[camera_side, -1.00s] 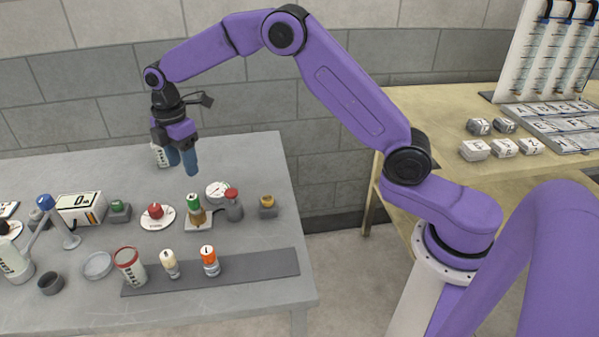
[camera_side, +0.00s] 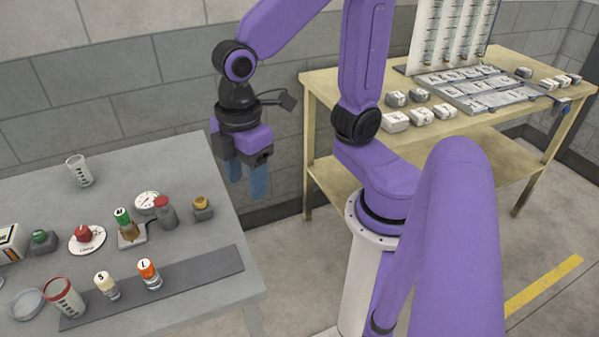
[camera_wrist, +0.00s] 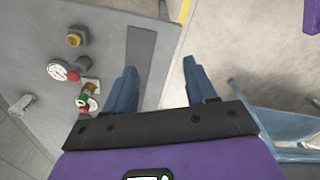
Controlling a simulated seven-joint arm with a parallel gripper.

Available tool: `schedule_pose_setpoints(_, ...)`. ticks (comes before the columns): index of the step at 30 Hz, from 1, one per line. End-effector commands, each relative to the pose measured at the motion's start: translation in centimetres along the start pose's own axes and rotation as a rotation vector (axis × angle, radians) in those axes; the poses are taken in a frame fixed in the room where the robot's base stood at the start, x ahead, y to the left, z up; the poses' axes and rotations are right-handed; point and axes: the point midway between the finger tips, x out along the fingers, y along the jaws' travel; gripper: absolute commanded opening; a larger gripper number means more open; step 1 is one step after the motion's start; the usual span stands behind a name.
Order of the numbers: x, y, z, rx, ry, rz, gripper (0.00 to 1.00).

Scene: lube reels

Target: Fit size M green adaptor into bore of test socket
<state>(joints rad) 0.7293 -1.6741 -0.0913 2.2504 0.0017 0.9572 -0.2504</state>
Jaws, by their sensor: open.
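The green adaptor (camera_side: 122,215), marked M, stands on top of the brass test socket (camera_side: 130,231) on a small square plate. It looks roughly upright; how deep it sits in the bore is hidden. In the wrist view the green adaptor (camera_wrist: 82,101) is left of the fingers. My gripper (camera_side: 246,178) is open and empty, raised well to the right of the adaptor, near the table's right edge. In the wrist view nothing lies between the fingertips (camera_wrist: 160,68).
A gauge (camera_side: 148,201) and a red-topped cylinder (camera_side: 165,211) stand close beside the socket. A yellow-topped block (camera_side: 202,207) is to their right. Cream S (camera_side: 105,285) and orange L (camera_side: 149,273) adaptors stand on a dark strip (camera_side: 205,276).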

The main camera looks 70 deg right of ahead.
Motion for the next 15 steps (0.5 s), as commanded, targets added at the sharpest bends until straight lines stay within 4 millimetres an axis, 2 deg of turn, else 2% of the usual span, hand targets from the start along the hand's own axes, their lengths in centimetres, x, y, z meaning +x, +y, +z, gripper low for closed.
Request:
schedule_pose_setpoints(1,0.1,-1.4,1.9,0.015,0.003,0.000,0.56)
schedule_pose_setpoints(6,0.8,-4.2,6.1,0.069,0.006,-0.002,0.56)
schedule_pose_setpoints(10,1.2,-5.1,7.7,0.092,0.006,-0.003,0.56)
schedule_pose_setpoints(15,1.4,-5.3,8.1,0.099,0.006,-0.004,0.56)
